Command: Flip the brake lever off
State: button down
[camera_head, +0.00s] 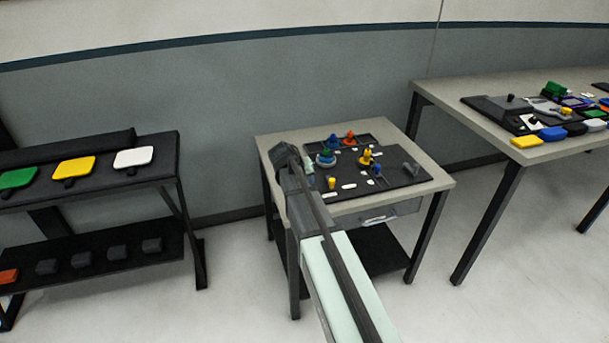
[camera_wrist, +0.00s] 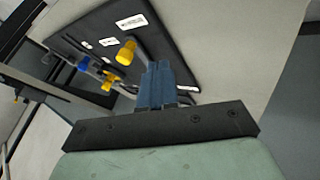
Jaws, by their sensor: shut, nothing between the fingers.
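A dark control panel (camera_head: 400,182) lies on the small table, with several coloured knobs and white labels. No label is readable, so I cannot tell for sure which control is the brake lever. A small yellow-tipped lever (camera_head: 332,183) stands at the panel's near left; a yellow knob on a stem (camera_wrist: 126,52) shows close to my fingers in the wrist view. A grey upright piece (camera_head: 410,168) is at the panel's right. My gripper (camera_wrist: 158,68) is shut and empty, its blue fingers over the panel beside the yellow knob. In the head view my arm hides the panel's left edge.
Blue (camera_head: 326,158), orange (camera_head: 350,138) and yellow (camera_head: 366,156) knobs stand close together on the panel. A rack with coloured paddles (camera_head: 74,168) is at left. A larger table (camera_head: 440,90) with many parts is at right. Floor between them is clear.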

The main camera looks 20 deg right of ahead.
aim_at(332, 183)
jog(key=x, duration=0.3)
jog(key=shift+w+f, duration=0.1)
jog(key=shift+s+d, duration=0.15)
jog(key=shift+d, duration=0.45)
jog(key=shift+s+d, duration=0.15)
jog(key=shift+d, duration=0.45)
jog(key=shift+s+d, duration=0.1)
jog(key=shift+d, duration=0.7)
jog(key=shift+s+d+n+t, duration=0.25)
jog(key=shift+d+n+t, duration=0.05)
jog(key=shift+n, duration=0.2)
jog(key=shift+s+d+n+t+y, duration=0.3)
jog(key=shift+d+n+y, duration=0.15)
jog(key=shift+n, duration=0.2)
jog(key=shift+s+d+n+t+y, duration=0.2)
jog(key=shift+d+n+t+y, duration=0.15)
jog(key=shift+d+n, duration=0.25)
jog(key=d+n+y, duration=0.1)
jog(key=n, duration=0.1)
jog(key=d+n+t+y, duration=0.1)
jog(key=n, duration=0.1)
jog(key=shift+d, duration=0.35)
jog(key=shift+w+d, duration=0.15)
jog(key=shift+d, duration=0.65)
jog(key=shift+w+d, duration=0.2)
jog(key=shift+d, duration=0.55)
